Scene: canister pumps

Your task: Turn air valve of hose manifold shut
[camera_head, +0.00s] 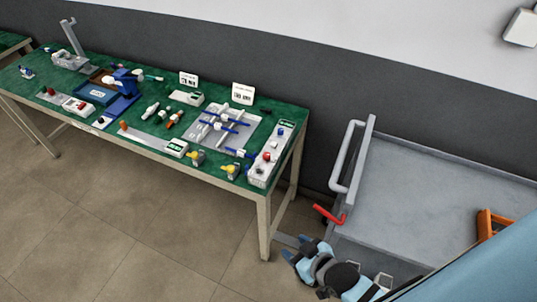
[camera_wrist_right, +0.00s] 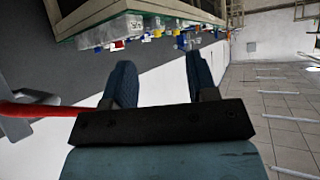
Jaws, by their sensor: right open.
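On the right part of the green table, a grey board (camera_head: 207,134) carries white pipes with blue bars or handles; it looks like the hose manifold. A white box (camera_head: 259,172) with red and dark knobs stands beside it at the table's right end. I cannot tell which part is the air valve or how it is turned. My right gripper (camera_head: 298,250) is open and empty, low beyond the table's right end and well apart from it. In the right wrist view, its two blue fingers (camera_wrist_right: 159,65) stand apart, with the table's items blurred beyond. My left gripper is not in view.
The green table (camera_head: 150,145) also holds a blue device (camera_head: 122,82), two yellow-topped fittings (camera_head: 231,170), small signs (camera_head: 243,93) and several tools. A grey cart (camera_head: 420,190) with a rail stands right of the table. A red bent handle (camera_head: 330,214) is near my right gripper.

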